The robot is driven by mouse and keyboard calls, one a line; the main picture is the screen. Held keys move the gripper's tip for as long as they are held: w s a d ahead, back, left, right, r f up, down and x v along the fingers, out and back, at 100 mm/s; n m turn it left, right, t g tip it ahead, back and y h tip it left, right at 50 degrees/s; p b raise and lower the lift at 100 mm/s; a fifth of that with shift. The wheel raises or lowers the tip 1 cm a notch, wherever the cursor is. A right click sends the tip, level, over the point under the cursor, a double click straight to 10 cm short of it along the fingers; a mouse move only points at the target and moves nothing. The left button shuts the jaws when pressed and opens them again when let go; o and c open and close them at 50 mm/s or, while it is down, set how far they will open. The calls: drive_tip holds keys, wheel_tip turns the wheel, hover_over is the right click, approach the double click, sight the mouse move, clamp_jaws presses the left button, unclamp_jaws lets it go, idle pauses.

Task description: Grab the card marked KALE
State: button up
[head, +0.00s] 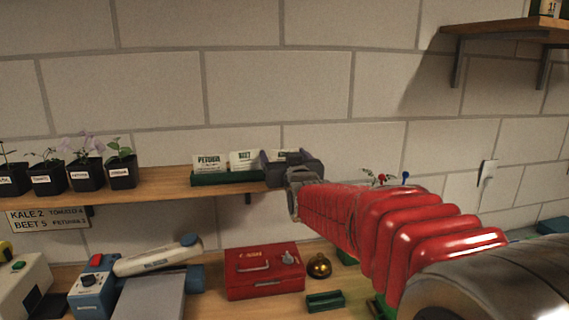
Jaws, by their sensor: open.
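A green card holder (222,178) stands on the wooden wall shelf. It holds a white card reading PETUNIA (207,163), a card reading BEET (243,160) and, at its right end, a third card (279,155) partly hidden by my gripper. The third card's word cannot be read, and no card legibly says KALE. My gripper (283,165) is at the right end of the holder, its dark fingers open around or just in front of the third card. I cannot tell whether they touch it.
Several potted seedlings (88,175) stand on the shelf (163,187) at left. A sign (48,219) hangs below, with KALE 2 on it. A red toolbox (263,271), brass ball (319,266) and small green tray (325,301) sit on the bench. Shelf space left of the holder is clear.

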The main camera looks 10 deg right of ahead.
drive_tip(key=c, duration=0.8)
wheel_tip(320, 180, up, 10)
drive_tip(key=shift+r, duration=0.1)
idle(0.6)
drive_tip(key=shift+s, duration=0.15)
idle(0.4)
